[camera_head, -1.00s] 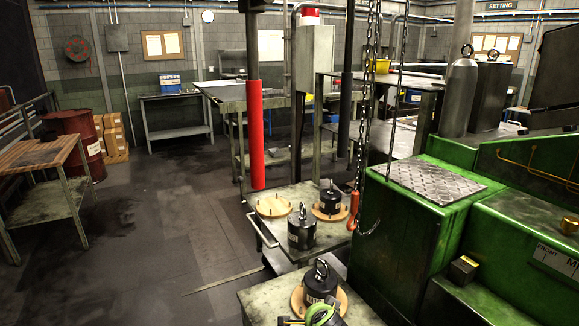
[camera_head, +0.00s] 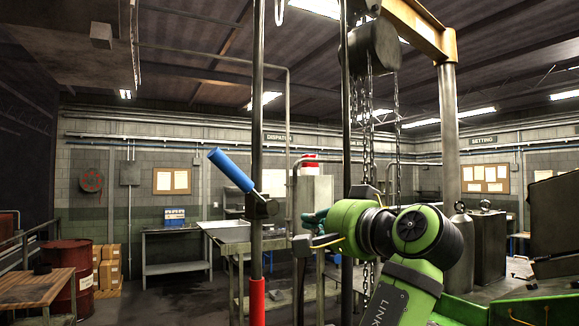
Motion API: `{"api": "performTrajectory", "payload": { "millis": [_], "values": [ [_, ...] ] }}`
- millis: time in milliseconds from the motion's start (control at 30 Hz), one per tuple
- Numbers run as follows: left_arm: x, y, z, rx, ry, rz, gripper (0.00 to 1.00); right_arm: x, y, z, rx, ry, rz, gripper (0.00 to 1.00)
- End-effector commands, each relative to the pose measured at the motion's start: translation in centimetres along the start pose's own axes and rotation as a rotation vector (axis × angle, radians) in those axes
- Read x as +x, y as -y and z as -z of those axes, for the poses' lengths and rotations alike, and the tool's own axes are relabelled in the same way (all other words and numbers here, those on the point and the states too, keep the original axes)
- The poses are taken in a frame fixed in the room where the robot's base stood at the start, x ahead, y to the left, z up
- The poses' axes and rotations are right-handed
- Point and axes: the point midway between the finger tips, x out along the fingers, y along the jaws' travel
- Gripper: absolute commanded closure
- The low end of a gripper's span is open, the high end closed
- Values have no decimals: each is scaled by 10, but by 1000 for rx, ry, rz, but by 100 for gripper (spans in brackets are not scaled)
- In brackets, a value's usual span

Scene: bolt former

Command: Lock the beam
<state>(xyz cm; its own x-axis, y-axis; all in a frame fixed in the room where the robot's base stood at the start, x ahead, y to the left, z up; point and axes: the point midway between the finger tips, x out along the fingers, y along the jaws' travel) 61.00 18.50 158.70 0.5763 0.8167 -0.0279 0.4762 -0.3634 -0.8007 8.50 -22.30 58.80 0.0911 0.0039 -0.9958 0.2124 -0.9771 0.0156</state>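A yellow overhead beam (camera_head: 414,22) runs in at the top right, with a dark hoist (camera_head: 370,48) and chains hanging near it. A lever with a blue handle (camera_head: 231,170) sits on a dark clamp (camera_head: 262,207) on the upright post, its handle tilted up to the left. My green arm rises from the bottom, right of the middle, and bends left. My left gripper (camera_head: 308,231) is at its end, right of the clamp and apart from the blue handle. Its fingers are small and partly hidden, so their opening is unclear. My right gripper is out of view.
The post wears a red sleeve (camera_head: 257,301) low down. A second thin post stands right of it, close to my arm. Green machinery (camera_head: 478,306) and a grey cylinder (camera_head: 460,240) stand at the right. A red drum (camera_head: 70,270) and a wooden-topped table (camera_head: 36,286) stand left.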

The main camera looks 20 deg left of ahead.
Motion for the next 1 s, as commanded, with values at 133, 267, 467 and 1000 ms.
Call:
{"api": "performTrajectory", "payload": {
  "millis": [133, 267, 467, 1000],
  "values": [
    [-40, 94, 7, -131, 40, 74, 100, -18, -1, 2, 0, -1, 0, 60],
    [-62, 136, 2, -205, 68, 104, 100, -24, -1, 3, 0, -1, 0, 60],
    [-70, 154, -3, -239, 85, 117, 100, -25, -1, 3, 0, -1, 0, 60],
    [-12, 159, -9, -239, 85, 117, 100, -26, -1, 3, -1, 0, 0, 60]
  ]
}}
